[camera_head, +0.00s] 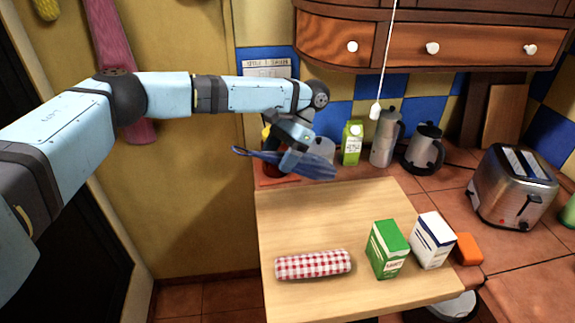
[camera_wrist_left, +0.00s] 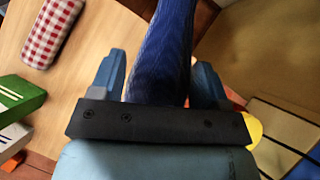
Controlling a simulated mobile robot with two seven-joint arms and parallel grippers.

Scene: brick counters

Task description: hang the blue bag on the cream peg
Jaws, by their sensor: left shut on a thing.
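The blue bag (camera_head: 318,168) is a dark blue, striped, bunched cloth. It sticks out on both sides of my left gripper (camera_head: 288,158), above the far left corner of the wooden board. My left gripper is shut on it. In the left wrist view the bag (camera_wrist_left: 165,45) runs between the two blue-grey fingers and up out of the picture. I cannot make out a cream peg in either view. My right gripper is not in view.
A green-white carton (camera_head: 352,143), metal pots (camera_head: 384,137) and a toaster (camera_head: 512,187) stand behind. A pull cord (camera_head: 384,60) hangs down.

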